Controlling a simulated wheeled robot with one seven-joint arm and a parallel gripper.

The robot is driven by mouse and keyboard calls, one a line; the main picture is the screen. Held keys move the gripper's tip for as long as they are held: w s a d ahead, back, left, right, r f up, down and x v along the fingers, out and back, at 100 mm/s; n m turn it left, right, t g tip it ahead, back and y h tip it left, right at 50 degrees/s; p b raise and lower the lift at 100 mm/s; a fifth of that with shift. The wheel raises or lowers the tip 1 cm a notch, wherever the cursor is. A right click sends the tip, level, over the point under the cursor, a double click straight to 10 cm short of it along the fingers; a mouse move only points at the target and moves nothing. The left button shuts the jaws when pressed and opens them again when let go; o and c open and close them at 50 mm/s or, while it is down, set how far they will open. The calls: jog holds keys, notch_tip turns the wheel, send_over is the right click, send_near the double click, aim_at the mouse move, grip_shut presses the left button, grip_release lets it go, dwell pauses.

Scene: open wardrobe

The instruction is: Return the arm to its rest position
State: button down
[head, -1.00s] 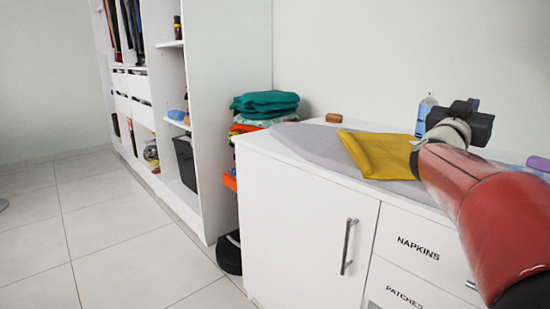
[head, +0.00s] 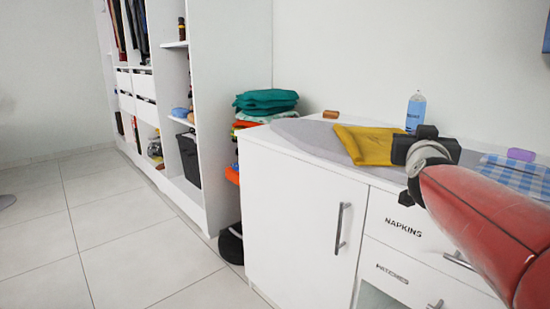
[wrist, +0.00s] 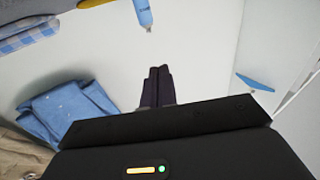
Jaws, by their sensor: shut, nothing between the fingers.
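My gripper (wrist: 158,72) is shut and empty; its two dark fingers lie together in the wrist view. In the head view, my gripper's black body shows at the end of my red arm, at the right, near the front edge of the white counter (head: 285,146). The fingertips are hard to make out there. The gripper overlaps the yellow cloth (head: 362,145) in the picture; I cannot tell the gap between them.
A blue bottle (head: 415,112), a checked cloth (head: 515,172) and a purple block (head: 521,154) are on the counter. A blue folded cloth (wrist: 65,112) lies near my gripper in the wrist view. An open wardrobe (head: 215,120) stands left; the floor (head: 110,235) before it is clear.

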jog(key=s+a+f+n+g+y, duration=0.45)
jog(key=s+a+f+y, duration=0.25)
jog(key=s+a+f, duration=0.6)
jog(key=s+a+f+g, duration=0.1)
jog(key=s+f+g, duration=0.6)
jog(key=s+f, duration=0.6)
jog(key=shift+s+f+m+h, duration=0.3)
jog(key=shift+s+f+m, duration=0.05)
jog(key=shift+s, duration=0.3)
